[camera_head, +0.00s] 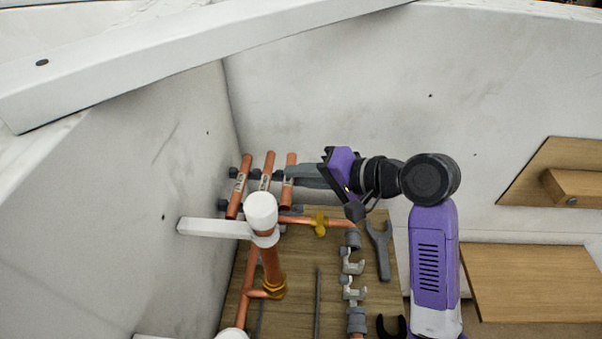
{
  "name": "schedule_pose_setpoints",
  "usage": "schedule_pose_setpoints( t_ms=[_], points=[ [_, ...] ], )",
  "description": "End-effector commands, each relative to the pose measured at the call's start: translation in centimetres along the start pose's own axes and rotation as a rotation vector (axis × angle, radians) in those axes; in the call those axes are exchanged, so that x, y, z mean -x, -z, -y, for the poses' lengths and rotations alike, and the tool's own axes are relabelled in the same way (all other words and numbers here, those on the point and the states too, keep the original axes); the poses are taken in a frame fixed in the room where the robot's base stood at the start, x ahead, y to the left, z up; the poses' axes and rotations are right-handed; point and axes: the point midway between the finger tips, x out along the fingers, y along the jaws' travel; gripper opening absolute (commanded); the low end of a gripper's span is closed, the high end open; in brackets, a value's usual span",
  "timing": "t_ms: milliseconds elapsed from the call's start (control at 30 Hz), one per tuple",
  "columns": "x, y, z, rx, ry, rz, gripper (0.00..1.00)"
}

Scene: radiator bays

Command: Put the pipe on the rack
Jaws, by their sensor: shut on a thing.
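Three short copper pipes stand side by side, slightly tilted, near the back left corner. The left pipe (238,187) and the middle pipe (265,170) bear pale labels and lie at the grey pegs of the rack (222,204). My gripper (290,176) reaches in from the right with its grey fingers shut on the right pipe (291,158). That pipe is roughly parallel to the other two, by the right end of the rack. I cannot tell whether it touches the pegs, as the fingers hide part of it.
A white-capped copper upright (272,262) with a white arm stands in front of the rack. A copper run with a yellow fitting (320,223) crosses the wooden board. A grey wrench (379,248) and grey clips (353,262) lie right. Wooden shelving (530,285) stands far right.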

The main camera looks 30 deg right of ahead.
Motion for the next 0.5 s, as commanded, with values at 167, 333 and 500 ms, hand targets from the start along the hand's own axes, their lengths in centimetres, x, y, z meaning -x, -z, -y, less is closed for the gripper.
schedule_pose_setpoints(
  t_ms=[167,333,500],
  points=[
    [-0.3,-0.1,-0.5,0.0,0.0,0.001,0.0],
    [-0.5,-0.2,-0.9,0.001,0.0,0.001,0.0],
    [-0.7,-0.3,-1.3,0.001,0.0,0.0,0.0]
  ],
)
